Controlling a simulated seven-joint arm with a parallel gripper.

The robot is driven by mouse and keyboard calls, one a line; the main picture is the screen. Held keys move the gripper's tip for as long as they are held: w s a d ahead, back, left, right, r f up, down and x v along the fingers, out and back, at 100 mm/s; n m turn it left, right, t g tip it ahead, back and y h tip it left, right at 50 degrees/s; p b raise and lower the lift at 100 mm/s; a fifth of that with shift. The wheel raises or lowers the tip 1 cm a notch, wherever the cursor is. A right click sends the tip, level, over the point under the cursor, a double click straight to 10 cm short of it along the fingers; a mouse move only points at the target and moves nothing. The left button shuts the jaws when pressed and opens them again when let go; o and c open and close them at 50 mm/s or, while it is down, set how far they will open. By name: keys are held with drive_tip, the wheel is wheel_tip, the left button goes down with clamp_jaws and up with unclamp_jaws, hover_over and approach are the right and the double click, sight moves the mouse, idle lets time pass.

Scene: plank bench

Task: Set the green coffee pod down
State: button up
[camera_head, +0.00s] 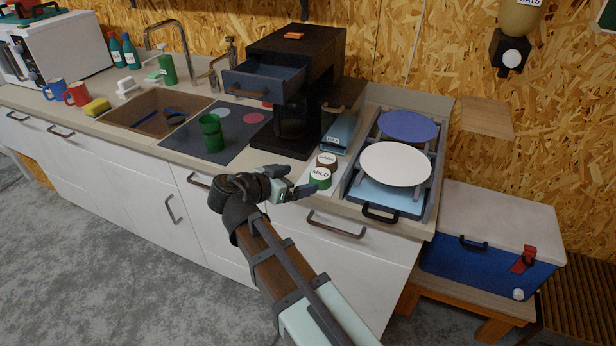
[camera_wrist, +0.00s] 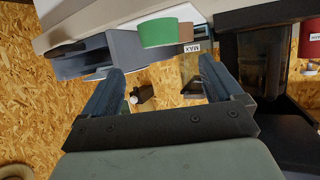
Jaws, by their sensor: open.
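The green coffee pod (camera_head: 320,180), with a white lid reading MILD, stands upright on the light counter near its front edge, left of the dish rack. It also shows at the top of the upside-down wrist view (camera_wrist: 168,34). My gripper (camera_head: 301,183) is just left of the pod in the head view. In the wrist view its two fingers (camera_wrist: 162,70) are spread with nothing between them, and the pod lies beyond the fingertips, apart from them. A brown pod (camera_head: 326,161) with a white lid stands right behind the green one.
A dish rack (camera_head: 365,212) with a white plate (camera_head: 396,164) and a blue plate (camera_head: 408,126) is to the right. A dark coffee machine (camera_head: 290,125) with an open drawer (camera_head: 265,82) stands behind. A green cup (camera_head: 211,132) is on the dark mat (camera_head: 236,140) at left.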

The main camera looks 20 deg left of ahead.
drive_tip(key=v, duration=0.3)
drive_tip(key=shift+s+a+r, duration=0.1)
drive_tip(key=shift+s, duration=0.1)
drive_tip(key=shift+c, duration=1.3)
